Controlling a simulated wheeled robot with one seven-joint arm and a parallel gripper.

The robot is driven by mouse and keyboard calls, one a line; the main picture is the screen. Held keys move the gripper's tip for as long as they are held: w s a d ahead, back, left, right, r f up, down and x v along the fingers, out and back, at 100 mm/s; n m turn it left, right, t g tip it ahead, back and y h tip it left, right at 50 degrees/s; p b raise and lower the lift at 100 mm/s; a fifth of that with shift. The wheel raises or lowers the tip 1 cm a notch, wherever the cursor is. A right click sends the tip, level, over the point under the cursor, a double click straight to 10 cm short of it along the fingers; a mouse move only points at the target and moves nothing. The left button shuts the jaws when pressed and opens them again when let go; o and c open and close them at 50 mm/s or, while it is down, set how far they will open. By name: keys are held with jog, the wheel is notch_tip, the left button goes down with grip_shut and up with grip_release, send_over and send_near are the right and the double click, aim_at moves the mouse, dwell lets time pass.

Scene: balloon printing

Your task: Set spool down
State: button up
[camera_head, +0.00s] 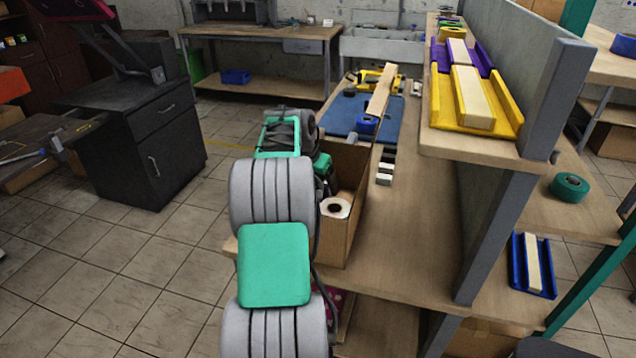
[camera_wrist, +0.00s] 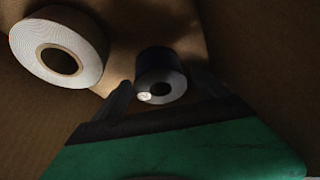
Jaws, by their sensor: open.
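A dark spool (camera_wrist: 163,64) with a pale-rimmed end and a centre hole sits inside the cardboard box in the wrist view. My gripper (camera_wrist: 163,92) is open, with one dark finger on each side of the spool's near end. I cannot tell whether the fingers touch it. A white roll (camera_wrist: 88,32) with a brown core lies to the left of the spool, and it also shows at the near end of the box in the head view (camera_head: 335,208). The box (camera_head: 338,243) stands on the workbench's left edge. The dark spool and my fingertips are hidden in the head view.
The box walls close around my gripper. Behind the box, the workbench (camera_head: 412,220) holds a blue mat (camera_head: 345,112), a blue clamp-like item (camera_head: 366,124) and a wooden strip (camera_head: 381,92). A raised shelf (camera_head: 475,148) with yellow and purple trays stands to the right.

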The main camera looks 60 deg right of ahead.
jog(key=shift+r, duration=0.35)
jog(key=v, duration=1.1)
jog(key=shift+a+r, duration=0.15)
jog(key=shift+r, duration=0.2)
